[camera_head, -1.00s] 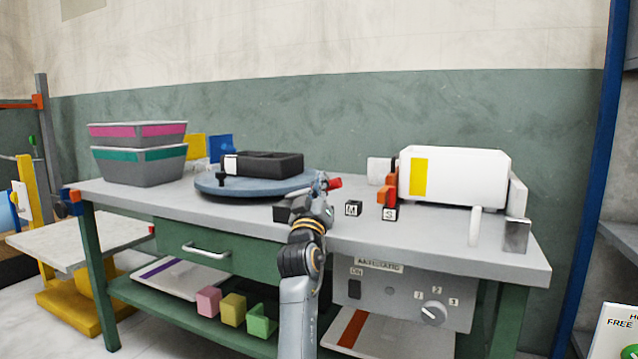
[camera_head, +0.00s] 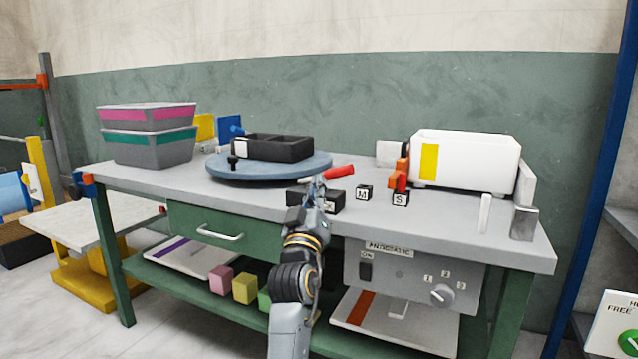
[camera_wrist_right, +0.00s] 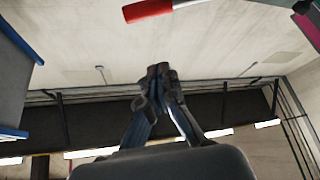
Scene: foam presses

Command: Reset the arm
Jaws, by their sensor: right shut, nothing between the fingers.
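My right arm reaches up from the bottom of the head view to the front edge of the workbench (camera_head: 400,228). Its gripper (camera_head: 318,184) is small there, in front of the turntable's right side. In the right wrist view the two fingers (camera_wrist_right: 157,74) meet at the tips with nothing between them. A red handle (camera_head: 340,171) shows just right of the gripper in the head view; it also shows at the top of the wrist view (camera_wrist_right: 148,10), apart from the fingertips. My left gripper is in neither view.
A blue turntable (camera_head: 215,168) carries a black tray (camera_head: 272,148). Grey bins (camera_head: 150,150) stand at left, a white machine (camera_head: 470,160) at right. Small lettered blocks M (camera_head: 364,193) and S (camera_head: 400,199) sit near the gripper. A control box (camera_head: 410,275) hangs below the front edge.

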